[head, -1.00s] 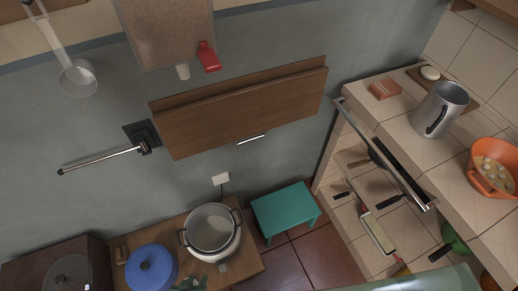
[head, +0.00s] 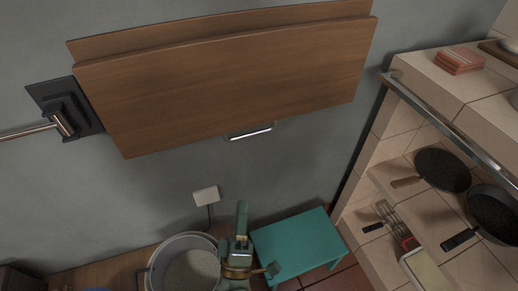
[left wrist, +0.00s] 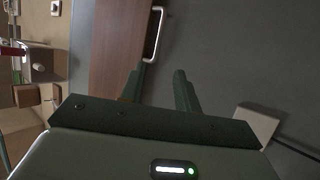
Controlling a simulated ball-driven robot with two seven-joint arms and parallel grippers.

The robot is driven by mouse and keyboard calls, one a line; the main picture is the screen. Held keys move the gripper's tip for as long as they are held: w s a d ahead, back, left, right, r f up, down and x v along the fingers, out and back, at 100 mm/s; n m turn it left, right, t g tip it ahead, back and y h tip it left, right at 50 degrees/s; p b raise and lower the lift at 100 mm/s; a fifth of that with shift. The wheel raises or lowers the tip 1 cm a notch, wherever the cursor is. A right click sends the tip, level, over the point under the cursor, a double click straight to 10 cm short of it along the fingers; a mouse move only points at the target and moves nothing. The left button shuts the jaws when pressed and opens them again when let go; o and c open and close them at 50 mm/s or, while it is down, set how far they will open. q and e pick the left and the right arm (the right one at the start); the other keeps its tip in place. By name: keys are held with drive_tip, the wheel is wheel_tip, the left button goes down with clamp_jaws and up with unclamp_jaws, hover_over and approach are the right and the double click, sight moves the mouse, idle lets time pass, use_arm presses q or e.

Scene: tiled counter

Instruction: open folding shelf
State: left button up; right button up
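The folding shelf (head: 225,80) is a brown wooden panel hanging folded down against the grey wall. A silver handle (head: 250,131) is at its lower edge. In the left wrist view the panel (left wrist: 118,45) stands left of centre, with the handle (left wrist: 154,34) on its edge beyond the fingers. My left gripper (head: 242,222) is at the bottom of the head view, below the handle and apart from it. In the left wrist view its two green fingers (left wrist: 159,88) are spread with nothing between them. My right gripper is not in view.
A teal stool (head: 297,245) stands right of my left gripper, and a large pot (head: 185,266) is to its left. A white wall socket (head: 206,195) is below the shelf. A metal rail (head: 445,125) fronts the tiled counter at right.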

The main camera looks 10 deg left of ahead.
use_arm(q)
drive_tip(key=b+x, duration=0.2)
drive_tip(key=x, duration=1.4)
clamp_jaws()
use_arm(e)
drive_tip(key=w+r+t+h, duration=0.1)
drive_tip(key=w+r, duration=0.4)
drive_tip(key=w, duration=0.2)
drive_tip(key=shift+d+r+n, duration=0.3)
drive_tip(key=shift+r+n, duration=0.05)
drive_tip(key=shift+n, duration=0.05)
